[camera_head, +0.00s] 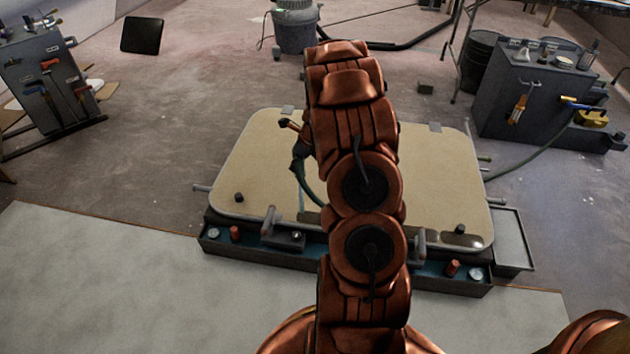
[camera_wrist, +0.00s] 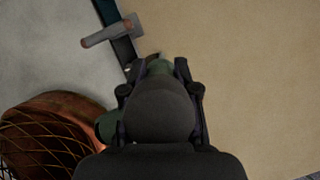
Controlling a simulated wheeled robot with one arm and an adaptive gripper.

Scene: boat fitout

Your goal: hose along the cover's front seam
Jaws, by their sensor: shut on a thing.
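The beige cover (camera_head: 440,165) lies flat in the middle of the head view, its centre hidden by my arm. Its front edge meets a dark trough with a teal inside (camera_head: 330,262). In the wrist view the cover (camera_wrist: 260,80) fills the right side and the teal strip (camera_wrist: 121,42) runs along its edge. My gripper (camera_wrist: 160,78) is shut on the green hose (camera_wrist: 158,66), above the cover beside that edge. A dark rounded body between the fingers hides most of the grip. A green hose length (camera_head: 309,185) curves over the cover left of my arm.
Grey latch handles (camera_head: 268,222) stand at the cover's front edge; one shows in the wrist view (camera_wrist: 108,33). Another green hose stretch (camera_head: 530,160) reaches a tool cabinet (camera_head: 515,90) at right. A tool stand (camera_head: 50,85) is at left. Pale floor lies in front.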

